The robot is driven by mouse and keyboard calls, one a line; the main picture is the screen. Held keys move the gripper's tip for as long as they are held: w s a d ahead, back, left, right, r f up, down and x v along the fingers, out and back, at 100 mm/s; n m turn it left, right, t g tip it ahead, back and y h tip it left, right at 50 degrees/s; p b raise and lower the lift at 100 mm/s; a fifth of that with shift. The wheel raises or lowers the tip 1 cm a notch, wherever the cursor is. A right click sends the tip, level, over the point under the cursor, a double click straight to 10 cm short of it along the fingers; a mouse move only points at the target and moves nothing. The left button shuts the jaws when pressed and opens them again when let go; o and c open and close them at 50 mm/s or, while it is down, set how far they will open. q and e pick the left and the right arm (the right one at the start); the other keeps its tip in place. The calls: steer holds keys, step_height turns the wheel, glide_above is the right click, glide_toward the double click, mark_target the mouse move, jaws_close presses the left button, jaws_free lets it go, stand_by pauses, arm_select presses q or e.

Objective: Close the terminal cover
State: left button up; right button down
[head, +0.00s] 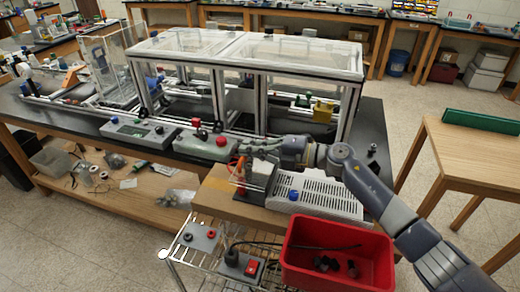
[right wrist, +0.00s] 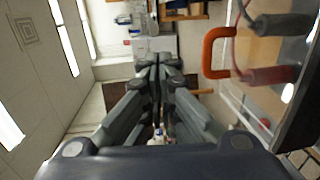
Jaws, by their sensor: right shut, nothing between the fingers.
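The terminal cover (head: 262,172) looks like a clear panel with an orange handle (head: 239,167), at the left end of a white perforated box (head: 325,198). It seems raised, but its exact angle is hard to tell. In the right wrist view the orange handle (right wrist: 208,52) is at the upper right, beside the fingers and apart from them. Red (right wrist: 272,75) and black (right wrist: 280,24) terminal posts or plugs show near it. My right gripper (head: 245,147) is shut and empty, just above the handle in the head view. My left gripper is not in view.
A framed clear enclosure (head: 245,50) stands behind on the black bench. A grey control box with a red knob (head: 203,145) is left of the cover. A red bin (head: 338,255) and a wire cart (head: 200,275) are in front. A wooden table (head: 480,155) is at the right.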

mark_target(242, 161)
steer(key=shift+w+a+f+b, duration=0.3)
steer(key=shift+a+f+b, duration=0.15)
steer(key=shift+a+f, duration=0.35)
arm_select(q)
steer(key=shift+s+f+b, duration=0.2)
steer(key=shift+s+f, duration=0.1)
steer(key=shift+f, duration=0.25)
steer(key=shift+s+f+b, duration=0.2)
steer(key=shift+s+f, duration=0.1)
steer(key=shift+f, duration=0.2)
arm_select(e)
steer(key=shift+w+a+f, duration=0.2)
steer(key=shift+a+f, duration=0.25)
steer(key=shift+f, duration=0.05)
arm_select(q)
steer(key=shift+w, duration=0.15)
